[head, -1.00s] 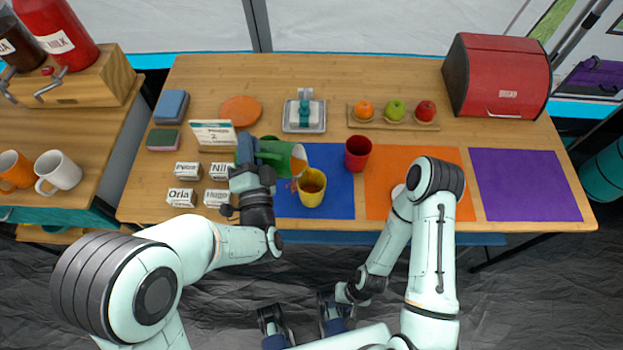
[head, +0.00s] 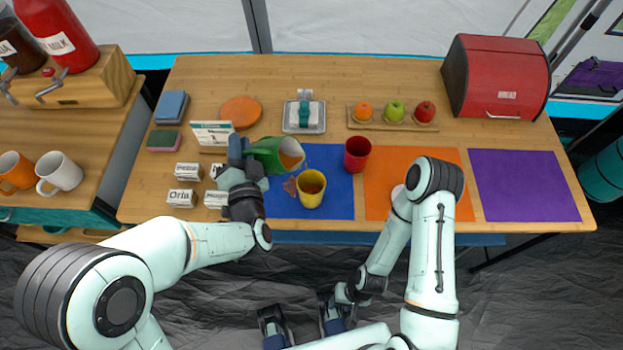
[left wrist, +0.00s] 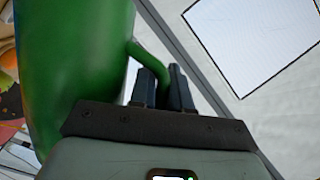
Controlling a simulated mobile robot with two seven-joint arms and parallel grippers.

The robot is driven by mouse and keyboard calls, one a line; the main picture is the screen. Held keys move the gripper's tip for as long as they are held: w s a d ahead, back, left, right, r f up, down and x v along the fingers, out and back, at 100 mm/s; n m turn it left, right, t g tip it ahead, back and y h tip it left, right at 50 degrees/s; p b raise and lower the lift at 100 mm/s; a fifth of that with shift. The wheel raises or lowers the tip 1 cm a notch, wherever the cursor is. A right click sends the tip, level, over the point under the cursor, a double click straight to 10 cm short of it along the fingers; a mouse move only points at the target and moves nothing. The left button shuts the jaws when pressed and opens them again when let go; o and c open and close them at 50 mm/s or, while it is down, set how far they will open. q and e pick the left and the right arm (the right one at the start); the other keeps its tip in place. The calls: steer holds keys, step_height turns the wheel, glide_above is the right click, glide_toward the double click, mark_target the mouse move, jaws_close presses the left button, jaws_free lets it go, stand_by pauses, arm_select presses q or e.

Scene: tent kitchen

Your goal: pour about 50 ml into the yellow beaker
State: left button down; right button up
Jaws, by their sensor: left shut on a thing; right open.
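The yellow beaker (head: 311,188) stands upright on the blue mat (head: 338,205), with brownish-orange liquid inside. A green jug (head: 266,154) is held tilted to the right, up and left of the beaker; orange-brown liquid shows at its mouth. My left gripper (head: 241,160) is shut on the jug; in the left wrist view the fingers (left wrist: 162,88) are at its handle, beside the green body (left wrist: 75,70). No stream is visible between jug and beaker. My right gripper (head: 301,318) is open and empty, low in front of the table.
A red cup (head: 357,153) stands right of the yellow beaker, by the orange mat (head: 385,180). A reddish-brown patch (head: 290,186) is left of the beaker; I cannot tell what it is. A scale (head: 304,116), a card (head: 212,134) and small labelled boxes (head: 182,198) are nearby. The purple mat (head: 525,185) is clear.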

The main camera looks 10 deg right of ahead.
arm_select(q)
steer(key=shift+w+a+f+n+g, duration=0.15)
steer(key=shift+n+g, duration=0.15)
steer(key=shift+n, duration=0.2)
steer(key=shift+w+a+f+n+g, duration=0.15)
steer(key=shift+n+g, duration=0.15)
steer(key=shift+n, duration=0.2)
stand_by(1.2)
steer(key=shift+w+a+f+n, duration=0.15)
steer(key=shift+a+f+n, duration=0.05)
steer(key=shift+n, duration=0.2)
steer(key=w+a+f+n+g+b, duration=0.1)
steer(key=f+n+g+h+b, duration=0.1)
steer(key=n, duration=0.1)
steer(key=w+a+f+n+g+h+b, duration=0.1)
steer(key=n, duration=0.1)
steer(key=shift+w+a+f+g, duration=0.3)
steer(key=shift+a+f+g, duration=0.05)
steer(key=shift+f+g, duration=0.05)
